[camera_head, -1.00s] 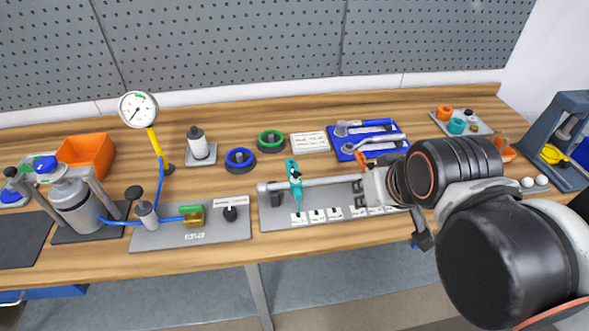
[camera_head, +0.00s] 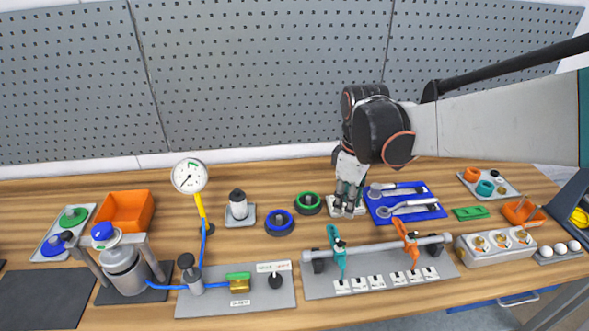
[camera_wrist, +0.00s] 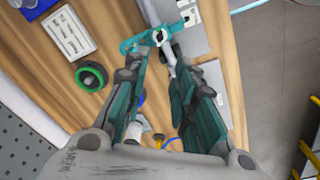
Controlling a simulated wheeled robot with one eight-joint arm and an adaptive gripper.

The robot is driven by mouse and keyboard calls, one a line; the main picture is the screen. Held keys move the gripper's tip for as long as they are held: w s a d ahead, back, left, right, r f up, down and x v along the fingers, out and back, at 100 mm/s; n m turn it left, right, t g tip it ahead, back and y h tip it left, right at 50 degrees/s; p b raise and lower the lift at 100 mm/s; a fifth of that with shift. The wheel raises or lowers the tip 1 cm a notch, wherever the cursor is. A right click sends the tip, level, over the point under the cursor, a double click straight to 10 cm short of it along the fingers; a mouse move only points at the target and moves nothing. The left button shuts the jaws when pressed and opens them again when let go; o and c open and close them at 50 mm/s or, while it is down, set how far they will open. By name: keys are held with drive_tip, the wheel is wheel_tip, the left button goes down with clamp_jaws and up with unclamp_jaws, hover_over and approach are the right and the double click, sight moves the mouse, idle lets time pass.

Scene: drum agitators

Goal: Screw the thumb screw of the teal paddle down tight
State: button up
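The teal paddle (camera_head: 338,256) hangs on the left part of a pale horizontal rod (camera_head: 375,248), over a grey base plate (camera_head: 320,288). Its small thumb screw (camera_head: 340,244) is dark with a pale top. In the wrist view the teal paddle (camera_wrist: 135,43) lies beyond the fingertips, near the top middle. My gripper (camera_head: 347,205) points down above the table behind the rod, apart from the paddle. In the wrist view my gripper (camera_wrist: 165,62) has its two fingers spread, with nothing held between them. How far the screw is threaded in cannot be told.
An orange paddle (camera_head: 408,244) sits further right on the rod. A green ring (camera_head: 308,203), a blue ring (camera_head: 279,223) and a blue tool tray (camera_head: 406,202) lie behind the rod. A gauge (camera_head: 189,176) stands to the left. A block with several round fittings (camera_head: 497,245) stands right.

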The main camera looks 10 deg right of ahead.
sight(337, 240)
drive_tip(key=shift+n, duration=0.4)
drive_tip(key=f+b, duration=0.1)
drive_tip(key=f, duration=0.3)
drive_tip(key=w+f+b, duration=0.1)
drive_tip(key=f, duration=0.4)
drive_tip(key=f+b, duration=0.1)
drive_tip(key=f, duration=0.4)
drive_tip(key=shift+w+a+f, duration=0.15)
drive_tip(key=shift+a, duration=0.2)
drive_tip(key=shift+c, duration=0.6)
clamp_jaws()
